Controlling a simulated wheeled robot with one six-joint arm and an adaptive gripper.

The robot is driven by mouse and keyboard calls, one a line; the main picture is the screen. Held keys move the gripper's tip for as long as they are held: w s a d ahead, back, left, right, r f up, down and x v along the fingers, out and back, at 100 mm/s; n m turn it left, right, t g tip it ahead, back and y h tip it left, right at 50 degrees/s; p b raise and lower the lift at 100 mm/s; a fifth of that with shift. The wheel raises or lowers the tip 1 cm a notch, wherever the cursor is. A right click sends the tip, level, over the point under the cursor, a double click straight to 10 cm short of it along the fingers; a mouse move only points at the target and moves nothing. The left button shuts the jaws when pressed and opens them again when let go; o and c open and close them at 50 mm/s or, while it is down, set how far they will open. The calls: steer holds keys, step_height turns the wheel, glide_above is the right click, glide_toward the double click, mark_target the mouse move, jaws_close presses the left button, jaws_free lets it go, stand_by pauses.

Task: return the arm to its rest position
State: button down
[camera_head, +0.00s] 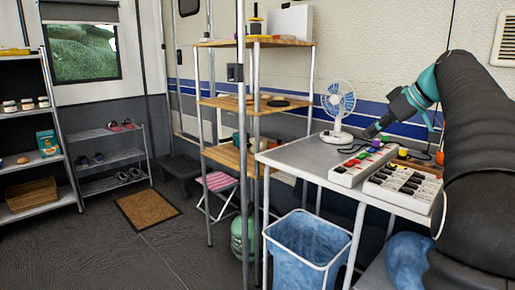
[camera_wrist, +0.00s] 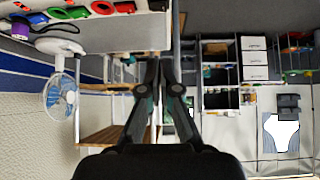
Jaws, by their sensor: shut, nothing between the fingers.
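My arm reaches in from the right side of the head view. My gripper (camera_head: 371,131) is above the grey table, just right of the white fan and close to the tray with coloured pieces. From this view I cannot tell its exact height over the table. In the wrist view my gripper (camera_wrist: 161,75) shows its two dark fingers together, with nothing between them. The wrist picture looks upside down.
A white fan (camera_head: 337,106) stands on the grey table (camera_head: 300,156). A tray with coloured pieces (camera_head: 348,172) and a tray with dark pieces (camera_head: 404,187) lie at its right. A blue bin (camera_head: 305,250) stands below. Wooden shelves (camera_head: 232,104) stand behind.

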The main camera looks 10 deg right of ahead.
steer(key=s+a+f+m+g+h, duration=0.1)
steer(key=s+a+f+m, duration=0.1)
steer(key=s+a+f, duration=0.35)
steer(key=s+a+f+m+g+h, duration=0.1)
steer(key=s+a+f+m+h, duration=0.1)
steer(key=s+a, duration=0.6)
steer(key=s+a+f+m+h, duration=0.1)
steer(key=s+a+f, duration=0.2)
steer(key=s+f, duration=0.6)
steer(key=s+a+f+m+h, duration=0.1)
steer(key=s+a+f+m, duration=0.1)
steer(key=s+f, duration=0.6)
steer(key=shift+s+a+f, duration=0.35)
steer(key=shift+a+f, duration=0.15)
steer(key=shift+a, duration=0.4)
